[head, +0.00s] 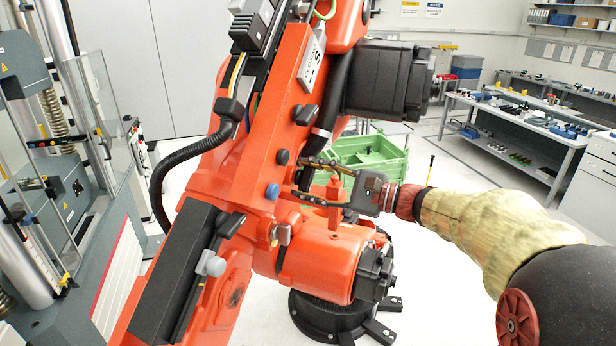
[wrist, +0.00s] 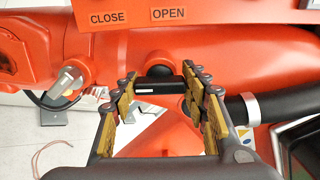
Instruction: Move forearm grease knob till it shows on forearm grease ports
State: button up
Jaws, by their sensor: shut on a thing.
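A black knob (wrist: 160,80) with a flat bar and a short white mark sits on the orange arm in the wrist view. Its bar lies nearly level across the picture. My gripper (wrist: 160,76) has a finger at each end of the bar and is shut on it. Labels reading "CLOSE" (wrist: 107,18) and "OPEN" (wrist: 169,14) are above the knob. I cannot read any grease-port label.
A blue knob (head: 272,191), a dark knob (head: 282,157) and a grey knob (head: 210,265) stand out from the orange arm. A silver lever (wrist: 65,84) is left of my fingers. A green crate (head: 375,155) is behind; a testing machine (head: 45,150) stands left.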

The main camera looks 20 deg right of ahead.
jog(key=shift+m+p, duration=0.3)
jog(key=shift+m, duration=0.5)
jog(key=shift+f, duration=0.1)
jog(key=o, duration=1.1)
jog(key=shift+o, duration=0.4)
jog(key=v, duration=1.2)
